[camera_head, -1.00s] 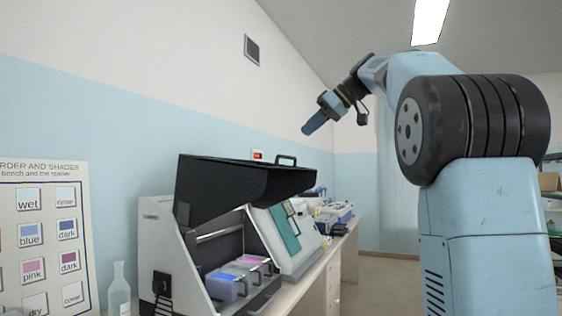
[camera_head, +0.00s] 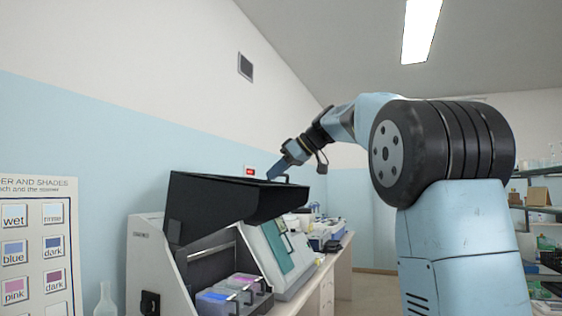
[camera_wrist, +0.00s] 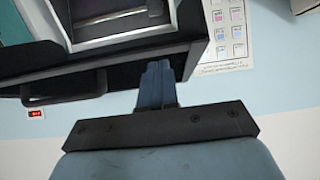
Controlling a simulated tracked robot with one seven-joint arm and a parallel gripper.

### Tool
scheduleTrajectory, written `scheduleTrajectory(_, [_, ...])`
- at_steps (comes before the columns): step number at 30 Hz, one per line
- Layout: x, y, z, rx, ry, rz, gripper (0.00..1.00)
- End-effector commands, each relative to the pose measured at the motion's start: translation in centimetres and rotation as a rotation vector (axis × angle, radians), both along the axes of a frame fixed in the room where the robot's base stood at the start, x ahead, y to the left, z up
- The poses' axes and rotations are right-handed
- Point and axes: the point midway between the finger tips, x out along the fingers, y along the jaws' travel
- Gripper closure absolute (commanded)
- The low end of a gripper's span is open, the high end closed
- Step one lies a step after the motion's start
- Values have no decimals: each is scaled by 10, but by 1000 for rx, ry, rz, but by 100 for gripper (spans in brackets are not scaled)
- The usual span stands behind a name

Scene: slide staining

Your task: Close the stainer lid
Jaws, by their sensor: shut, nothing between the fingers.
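The stainer (camera_head: 150,262) stands on the bench with its black lid (camera_head: 212,207) raised. The lid's handle (camera_wrist: 65,90) shows at the left in the wrist view. My gripper (camera_head: 274,174) is shut and empty, at the lid's upper right edge near the handle. In the wrist view my shut fingers (camera_wrist: 157,75) reach the lid's dark edge (camera_wrist: 130,50). I cannot tell whether they touch it. Inside the open stainer are staining trays (camera_head: 225,300) with blue and pink tops.
A chart board (camera_head: 36,245) and a clear bottle (camera_head: 106,300) stand left of the stainer. Other lab equipment (camera_head: 320,232) is on the bench behind. Shelves (camera_head: 540,215) are at the right.

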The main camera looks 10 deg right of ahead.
Motion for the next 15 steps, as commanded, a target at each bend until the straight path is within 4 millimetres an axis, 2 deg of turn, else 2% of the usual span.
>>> scheduleTrajectory(6, [1,3,-15,1,1,2,100])
scheduleTrajectory(15, [1,3,-17,1,-1,1,100])
